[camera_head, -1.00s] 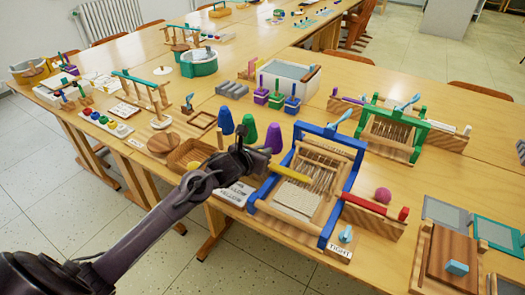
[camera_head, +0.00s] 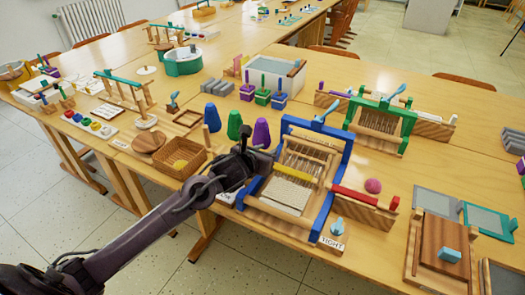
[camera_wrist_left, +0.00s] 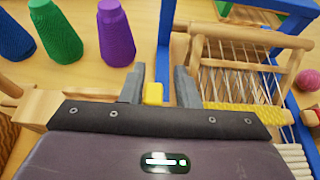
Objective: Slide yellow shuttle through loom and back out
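The blue-framed loom (camera_head: 345,165) stands on the near table, its warp threads and pale cloth showing. A yellow bar (camera_head: 291,172), which looks like the yellow shuttle, lies across its warp. In the left wrist view the bar (camera_wrist_left: 245,112) crosses the threads right of my fingers. My left gripper (camera_head: 262,160) is at the loom's left side. Its fingers (camera_wrist_left: 160,85) stand a little apart with a small yellow piece (camera_wrist_left: 153,93) between them, touching or nearly touching the left finger, with a gap on the right. Whether this piece joins the bar is hidden. My right gripper is not in view.
Blue, green and purple cones (camera_head: 234,124) stand behind my gripper. A basket (camera_head: 163,158) with something yellow lies left. A red bar on a wooden block (camera_head: 365,208) and a pink ball (camera_head: 373,186) are right of the loom. A green-framed loom (camera_head: 352,110) stands behind.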

